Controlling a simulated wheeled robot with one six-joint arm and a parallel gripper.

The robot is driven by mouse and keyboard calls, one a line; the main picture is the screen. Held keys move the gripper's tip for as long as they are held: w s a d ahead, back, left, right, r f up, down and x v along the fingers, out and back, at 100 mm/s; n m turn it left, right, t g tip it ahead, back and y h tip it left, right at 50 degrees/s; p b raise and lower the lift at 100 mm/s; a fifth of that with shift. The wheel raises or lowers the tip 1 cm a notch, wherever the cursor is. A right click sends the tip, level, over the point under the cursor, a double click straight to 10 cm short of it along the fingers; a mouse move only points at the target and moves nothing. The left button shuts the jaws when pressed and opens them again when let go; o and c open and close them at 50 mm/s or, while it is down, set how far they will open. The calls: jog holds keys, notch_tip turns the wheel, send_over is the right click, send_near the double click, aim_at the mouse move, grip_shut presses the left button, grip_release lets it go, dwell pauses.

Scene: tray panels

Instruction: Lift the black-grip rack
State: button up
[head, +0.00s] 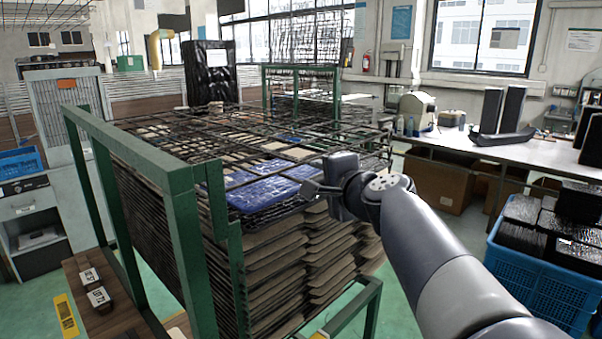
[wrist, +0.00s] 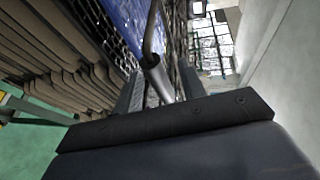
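A wire rack (head: 290,172) with dark bars lies on top of a tall stack of trays inside a green frame. A blue wrapped bundle (head: 262,186) shows under its bars. My gripper (head: 316,188) is at the rack's near right edge. In the wrist view a bent metal rod with a thick dark-grey grip (wrist: 157,76) reaches in between the two fingers of my gripper (wrist: 160,88). The fingers stand apart, with a gap visible beside the grip. Contact with the grip is not clear. My wrist hides part of the rack edge in the head view.
The green frame (head: 185,230) has posts close to the stack's left and front. Brown sheets (head: 310,260) jut from the stack below my gripper. A blue crate (head: 540,280) stands at the right, and a white bench (head: 480,150) stands behind it.

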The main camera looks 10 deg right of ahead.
jog(key=shift+x, duration=1.15)
jog(key=shift+c, duration=0.2)
grip_shut()
